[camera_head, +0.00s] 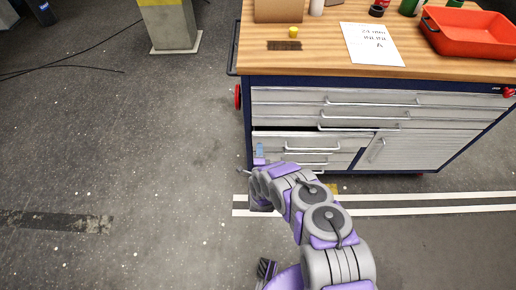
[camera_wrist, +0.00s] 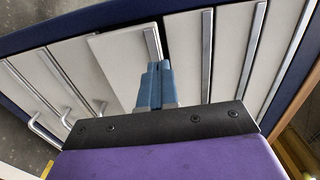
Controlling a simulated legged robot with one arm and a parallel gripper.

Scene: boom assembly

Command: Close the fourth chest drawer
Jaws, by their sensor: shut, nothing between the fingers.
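The chest (camera_head: 437,140) is a workbench cabinet with silver drawer fronts and a dark blue frame. The fourth drawer (camera_head: 300,143), just below the wide ones on the left side, stands out a little, with a dark gap above its front. In the wrist view its pale front (camera_wrist: 118,62) sits proud of its neighbours, with a bar handle (camera_wrist: 152,42) along one edge. My gripper (camera_head: 260,151) is at the left end of this drawer in the head view. In the wrist view its blue fingers (camera_wrist: 155,84) are together and empty, over the drawer front near the handle. Contact is unclear.
Wide drawers (camera_head: 290,95) above and smaller drawers (camera_wrist: 68,75) below look shut. A door (camera_head: 400,150) is at the lower right. The wooden top (camera_head: 310,58) carries a red tray (camera_head: 470,40) and paper (camera_head: 372,45). Floor to the left is open, with a pillar (camera_head: 170,25) behind.

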